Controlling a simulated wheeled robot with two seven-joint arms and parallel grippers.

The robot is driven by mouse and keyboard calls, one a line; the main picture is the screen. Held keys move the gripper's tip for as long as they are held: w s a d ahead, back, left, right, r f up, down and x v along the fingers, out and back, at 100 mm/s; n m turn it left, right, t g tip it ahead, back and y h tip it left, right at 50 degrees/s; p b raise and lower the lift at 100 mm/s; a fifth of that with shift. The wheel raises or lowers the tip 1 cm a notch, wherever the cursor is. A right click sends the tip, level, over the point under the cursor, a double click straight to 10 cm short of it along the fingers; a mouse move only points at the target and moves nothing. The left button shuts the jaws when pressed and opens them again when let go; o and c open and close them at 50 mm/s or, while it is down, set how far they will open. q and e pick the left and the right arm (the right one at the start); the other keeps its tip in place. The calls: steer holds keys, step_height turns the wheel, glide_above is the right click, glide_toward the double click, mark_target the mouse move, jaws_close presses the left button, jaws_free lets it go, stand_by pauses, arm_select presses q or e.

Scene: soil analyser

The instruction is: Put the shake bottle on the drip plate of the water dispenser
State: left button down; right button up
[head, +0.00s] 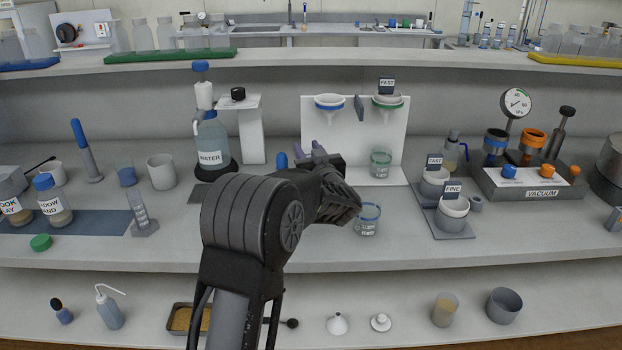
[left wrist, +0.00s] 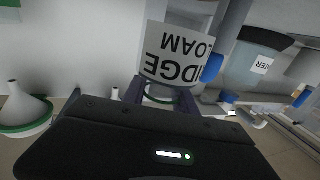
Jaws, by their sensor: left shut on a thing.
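My left gripper (head: 312,158) is over the bench, left of the funnel stand, with its fingers pointing away. In the left wrist view its fingers (left wrist: 160,97) are shut on the shake bottle (left wrist: 172,55), whose upside-down label reads "…DGE LOAM". In the head view my arm hides most of that bottle; a blue tip (head: 282,160) shows beside the gripper and may be its cap. The water dispenser (head: 212,142) stands left of the gripper, with its white stand (head: 250,130). A flat grey plate (head: 200,194), seemingly the drip plate, lies in front, partly hidden by my arm. My right gripper is not in view.
The white funnel stand (head: 355,122) and a glass beaker (head: 368,220) are close on the gripper's right. A white cup (head: 161,171) and a cylinder (head: 142,212) stand left of the dispenser. The vacuum unit (head: 525,180) is far right.

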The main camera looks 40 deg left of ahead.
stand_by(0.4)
arm_select(q)
step_height(320, 180, up, 18)
steer(key=p, duration=0.3)
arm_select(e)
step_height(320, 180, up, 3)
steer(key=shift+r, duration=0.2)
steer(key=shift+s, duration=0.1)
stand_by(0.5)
